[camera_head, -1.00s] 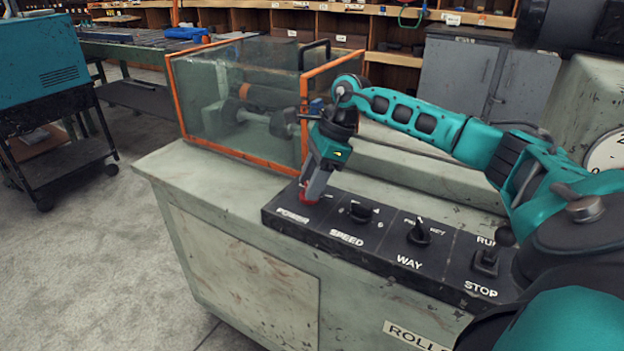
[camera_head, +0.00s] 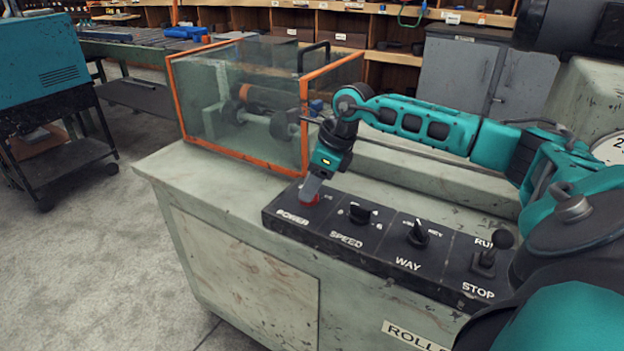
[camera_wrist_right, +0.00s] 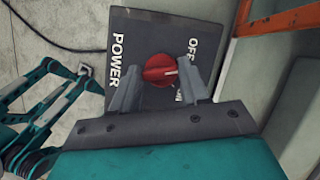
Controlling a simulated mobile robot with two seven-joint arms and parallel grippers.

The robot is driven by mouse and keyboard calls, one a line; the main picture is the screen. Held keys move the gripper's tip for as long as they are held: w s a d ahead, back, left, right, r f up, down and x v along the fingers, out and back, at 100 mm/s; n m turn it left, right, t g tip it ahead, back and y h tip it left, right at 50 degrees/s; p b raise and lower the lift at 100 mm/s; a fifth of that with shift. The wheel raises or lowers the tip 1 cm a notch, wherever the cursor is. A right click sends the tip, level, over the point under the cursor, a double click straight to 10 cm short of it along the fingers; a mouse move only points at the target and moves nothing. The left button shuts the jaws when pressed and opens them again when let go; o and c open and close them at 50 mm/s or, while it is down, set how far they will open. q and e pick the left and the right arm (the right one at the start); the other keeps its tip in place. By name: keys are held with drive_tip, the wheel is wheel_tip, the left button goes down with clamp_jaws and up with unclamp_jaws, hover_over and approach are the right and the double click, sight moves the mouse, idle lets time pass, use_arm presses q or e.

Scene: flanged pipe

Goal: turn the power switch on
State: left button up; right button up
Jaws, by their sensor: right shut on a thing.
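The red power switch (camera_head: 296,208) is a round knob on the black control panel above the word POWER. In the right wrist view the red knob (camera_wrist_right: 159,70) shows a pale pointer line aimed to the right, near the lettering OFF. My right gripper (camera_head: 308,192) reaches down onto it, and in the wrist view its two grey fingers (camera_wrist_right: 162,80) stand on either side of the knob, shut on it. The fingers hide part of the lettering beside the knob.
The panel also carries the SPEED knob (camera_head: 360,213), the WAY knob (camera_head: 417,234) and the RUN/STOP lever (camera_head: 489,254). An orange-framed clear guard (camera_head: 305,115) stands just behind the power switch. The bench top (camera_head: 190,165) to its left is bare.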

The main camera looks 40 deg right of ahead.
drive_tip(key=m+h, duration=0.1)
drive_tip(key=m, duration=0.1)
drive_tip(key=m+h, duration=0.1)
drive_tip(key=m, duration=0.2)
drive_tip(key=shift+a+m+t, duration=0.2)
drive_tip(key=shift+m+t, duration=0.1)
drive_tip(key=shift+t, duration=0.1)
drive_tip(key=m+h+b, duration=0.1)
drive_tip(key=m, duration=0.1)
drive_tip(key=shift+m, duration=0.4)
drive_tip(key=m+h, duration=0.1)
drive_tip(key=m, duration=0.2)
drive_tip(key=shift+a+m+h+b, duration=0.15)
drive_tip(key=shift+m+h+b, duration=0.2)
drive_tip(key=shift+m+h, duration=0.05)
drive_tip(key=shift+m+g, duration=0.3)
drive_tip(key=o, duration=1.1)
drive_tip(key=shift+c, duration=0.2)
drive_tip(key=shift+r, duration=0.1)
